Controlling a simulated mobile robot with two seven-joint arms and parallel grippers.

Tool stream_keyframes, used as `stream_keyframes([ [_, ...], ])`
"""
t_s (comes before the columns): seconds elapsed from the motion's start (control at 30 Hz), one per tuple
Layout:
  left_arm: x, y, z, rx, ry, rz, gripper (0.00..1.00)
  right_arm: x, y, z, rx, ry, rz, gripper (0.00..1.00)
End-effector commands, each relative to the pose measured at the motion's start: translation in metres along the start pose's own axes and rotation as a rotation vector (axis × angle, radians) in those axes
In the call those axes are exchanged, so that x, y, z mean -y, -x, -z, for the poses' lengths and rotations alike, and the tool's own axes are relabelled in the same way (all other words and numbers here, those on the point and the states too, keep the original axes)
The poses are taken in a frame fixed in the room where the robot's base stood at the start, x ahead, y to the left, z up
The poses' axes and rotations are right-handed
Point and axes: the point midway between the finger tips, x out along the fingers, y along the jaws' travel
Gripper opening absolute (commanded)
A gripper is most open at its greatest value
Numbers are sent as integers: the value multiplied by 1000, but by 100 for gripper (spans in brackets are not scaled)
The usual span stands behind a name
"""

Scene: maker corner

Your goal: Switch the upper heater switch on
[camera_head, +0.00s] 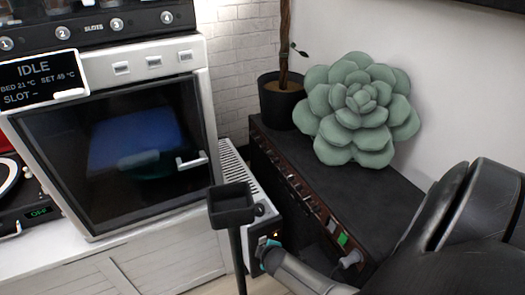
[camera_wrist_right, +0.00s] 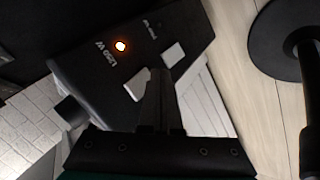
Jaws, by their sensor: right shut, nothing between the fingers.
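The heater (camera_head: 236,172) is a white ribbed unit with a dark control panel (camera_wrist_right: 100,65) on its end. In the right wrist view the panel carries two pale rocker switches. The upper heater switch (camera_wrist_right: 135,88) is nearer the knob, and the lower switch (camera_wrist_right: 173,55) is nearer the floor. An orange lamp (camera_wrist_right: 120,46) glows beside them. My right gripper (camera_wrist_right: 157,74) is shut and empty, its tips close to the panel between the switches; contact cannot be told. In the head view my right gripper (camera_head: 268,246) covers part of the panel. My left gripper is out of view.
A black stand (camera_head: 231,207) rises in front of the heater. A dark cabinet (camera_head: 385,205) with a green-lit switch, a plug and a succulent (camera_head: 357,108) on top stands to the right. A glass-door machine (camera_head: 115,150) stands left. Pale floor shows beside the heater.

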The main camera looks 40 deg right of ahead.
Motion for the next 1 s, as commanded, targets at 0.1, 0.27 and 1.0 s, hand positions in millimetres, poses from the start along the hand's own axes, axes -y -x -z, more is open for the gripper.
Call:
stream_keyframes([
  [0.1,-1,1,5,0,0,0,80,3,5,-3,0,-1,1,0],
  [0.27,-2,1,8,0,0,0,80,6,9,-6,0,-1,1,0],
  [1.0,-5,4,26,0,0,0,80,27,38,-27,0,-1,1,0],
])
